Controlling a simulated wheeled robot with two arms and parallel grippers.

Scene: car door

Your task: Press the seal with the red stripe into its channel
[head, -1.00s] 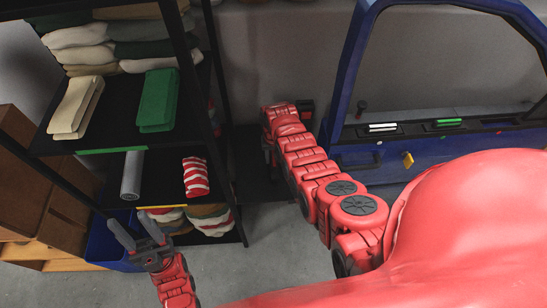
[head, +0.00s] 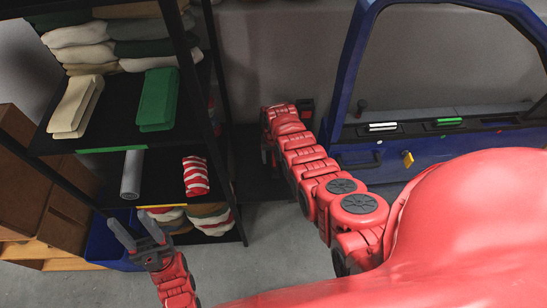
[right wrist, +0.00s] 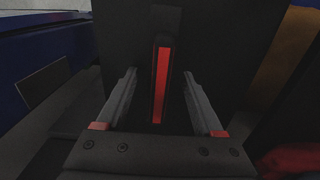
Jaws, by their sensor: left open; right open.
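A dark seal with a red stripe (right wrist: 161,85) stands out in the right wrist view, long side up and down in the picture, against a dark block. My right gripper (right wrist: 159,76) is open, with one finger on each side of the seal and a gap on both sides. In the head view the right gripper is mostly hidden by its own arm beside the blue car door (head: 352,75). I cannot tell which channel belongs to this seal. My left gripper (head: 131,219) is open and empty, in front of the shelf at lower left.
A white-striped piece (head: 382,127) and a green-striped piece (head: 448,122) lie along the door's ledge. A yellow padlock-like tag (head: 407,158) is on the door. A black shelf rack (head: 112,185) with folded cloths and a grey cylinder (head: 131,174) stands at left. Grey floor is clear between.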

